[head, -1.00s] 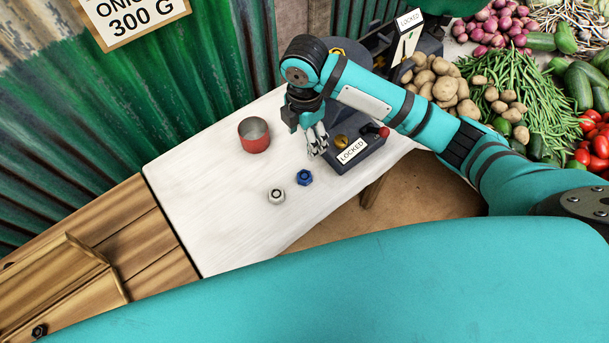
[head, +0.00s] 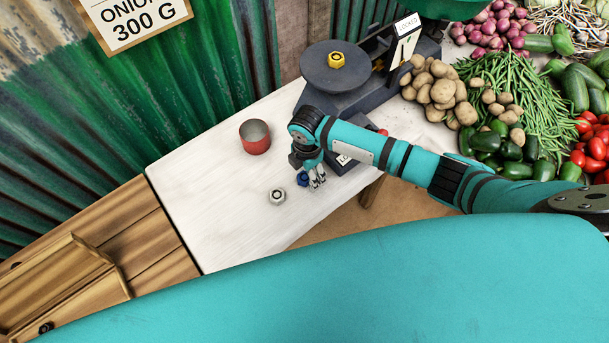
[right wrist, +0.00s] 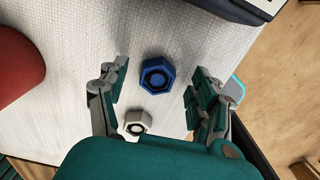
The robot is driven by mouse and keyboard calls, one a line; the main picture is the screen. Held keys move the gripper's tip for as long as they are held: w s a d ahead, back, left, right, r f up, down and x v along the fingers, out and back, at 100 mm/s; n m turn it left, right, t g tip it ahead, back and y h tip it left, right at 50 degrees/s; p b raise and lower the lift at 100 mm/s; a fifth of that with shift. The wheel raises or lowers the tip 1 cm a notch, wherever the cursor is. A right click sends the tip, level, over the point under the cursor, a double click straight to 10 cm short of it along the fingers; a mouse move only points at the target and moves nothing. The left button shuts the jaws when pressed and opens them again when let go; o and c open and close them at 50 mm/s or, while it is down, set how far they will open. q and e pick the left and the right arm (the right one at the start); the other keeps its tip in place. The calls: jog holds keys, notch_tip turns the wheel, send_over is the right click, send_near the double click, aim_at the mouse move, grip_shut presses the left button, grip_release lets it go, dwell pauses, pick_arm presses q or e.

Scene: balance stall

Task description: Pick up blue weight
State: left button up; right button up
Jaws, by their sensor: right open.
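The blue weight (head: 302,179) is a small hexagonal nut-like piece on the white table, partly behind my right gripper in the head view. It also shows in the right wrist view (right wrist: 157,74), lying between the lines of the two fingers and a little beyond them. My right gripper (head: 317,186) is open and empty, just above the table beside the blue weight; its spread fingers show in the right wrist view (right wrist: 156,95). Whether a finger touches the weight cannot be told. My left gripper is not in view.
A pale grey weight (head: 277,197) lies close to the left of the blue one. A red cup (head: 254,137) stands farther back. The dark scale (head: 350,90) bears a yellow weight (head: 336,60) on its plate. The white table (head: 215,205) is clear at front left.

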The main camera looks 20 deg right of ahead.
jog(key=shift+f, duration=0.65)
grip_shut()
jog(key=shift+r, duration=0.15)
